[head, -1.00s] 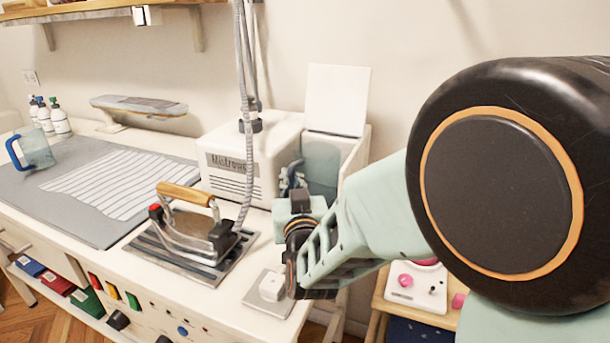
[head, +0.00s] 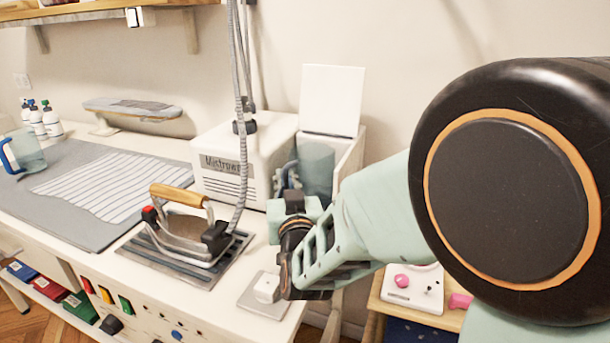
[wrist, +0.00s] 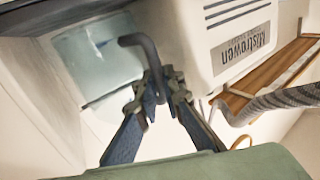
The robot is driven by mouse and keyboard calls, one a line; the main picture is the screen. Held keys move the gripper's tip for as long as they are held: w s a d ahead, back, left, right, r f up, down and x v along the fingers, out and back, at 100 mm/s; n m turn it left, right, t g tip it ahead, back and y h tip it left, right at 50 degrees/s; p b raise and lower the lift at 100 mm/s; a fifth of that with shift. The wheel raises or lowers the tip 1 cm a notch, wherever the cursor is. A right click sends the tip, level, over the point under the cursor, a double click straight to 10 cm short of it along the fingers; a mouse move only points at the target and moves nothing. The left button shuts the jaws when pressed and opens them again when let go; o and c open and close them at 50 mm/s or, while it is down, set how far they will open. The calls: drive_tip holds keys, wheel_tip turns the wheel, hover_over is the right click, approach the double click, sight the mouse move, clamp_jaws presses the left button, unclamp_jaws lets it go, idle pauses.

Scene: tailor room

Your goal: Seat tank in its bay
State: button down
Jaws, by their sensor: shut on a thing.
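The tank (head: 317,168) is a translucent blue-green container with a dark handle. It is upright in the white bay (head: 351,160) at the right side of the steam station, below a raised white lid (head: 333,100). The bay wall and my arm hide its lower part, so I cannot tell whether it touches the bottom. My gripper (head: 290,173) is at the tank's left front, shut on the handle. The wrist view shows the tank (wrist: 90,58) and my gripper's fingers (wrist: 157,88) closed around the dark handle (wrist: 143,44).
The white steam station (head: 225,170) stands directly left of the bay. An iron (head: 188,225) rests on a metal plate in front, its grey hose (head: 241,110) rising. A small white block (head: 267,288) lies near the front edge. A blue-handled jug (head: 28,155) stands far left.

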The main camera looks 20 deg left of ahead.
drive_tip(key=shift+f+b, duration=0.5)
drive_tip(key=c, duration=2.3)
unclamp_jaws()
drive_tip(key=shift+c, duration=0.2)
drive_tip(key=shift+s, duration=0.1)
